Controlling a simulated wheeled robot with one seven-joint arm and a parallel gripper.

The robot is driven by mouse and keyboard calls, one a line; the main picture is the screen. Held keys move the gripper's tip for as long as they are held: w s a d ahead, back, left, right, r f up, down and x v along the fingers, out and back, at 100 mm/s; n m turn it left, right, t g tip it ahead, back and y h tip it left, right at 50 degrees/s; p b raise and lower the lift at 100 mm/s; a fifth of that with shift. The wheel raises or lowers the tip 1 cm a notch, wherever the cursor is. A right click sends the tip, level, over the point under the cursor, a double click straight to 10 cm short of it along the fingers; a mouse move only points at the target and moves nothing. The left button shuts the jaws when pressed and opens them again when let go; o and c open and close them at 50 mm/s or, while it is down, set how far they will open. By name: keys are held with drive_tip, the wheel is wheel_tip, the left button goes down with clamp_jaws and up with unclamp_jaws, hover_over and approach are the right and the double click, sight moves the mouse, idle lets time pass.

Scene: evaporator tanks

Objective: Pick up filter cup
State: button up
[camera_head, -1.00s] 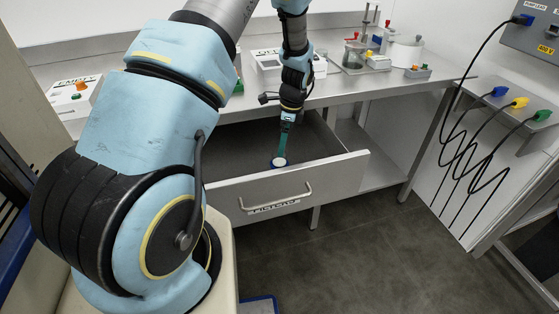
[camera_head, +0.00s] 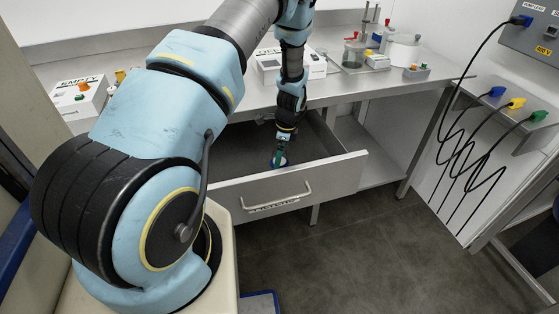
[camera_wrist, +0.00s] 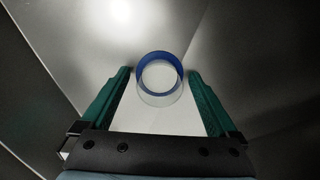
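The filter cup (camera_wrist: 160,80) is a small round cup with a blue rim and a pale, see-through body. In the wrist view it sits between the tips of my gripper's two green fingers, with a narrow gap visible on each side. My gripper (camera_wrist: 158,78) is open and reaches down into the drawer. In the head view my gripper (camera_head: 279,160) is at the cup inside the open drawer, and its fingers hide most of the cup.
The open drawer (camera_head: 290,188) has metal walls around my gripper and a handle on its front. The workbench (camera_head: 345,88) above carries a balance, a stand with a beaker, and a white box marked EMPTY (camera_head: 80,100). Cables hang at the right.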

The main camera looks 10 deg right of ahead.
drive_tip(key=c, duration=1.3)
drive_tip(key=shift+c, duration=0.2)
drive_tip(key=shift+r, duration=0.15)
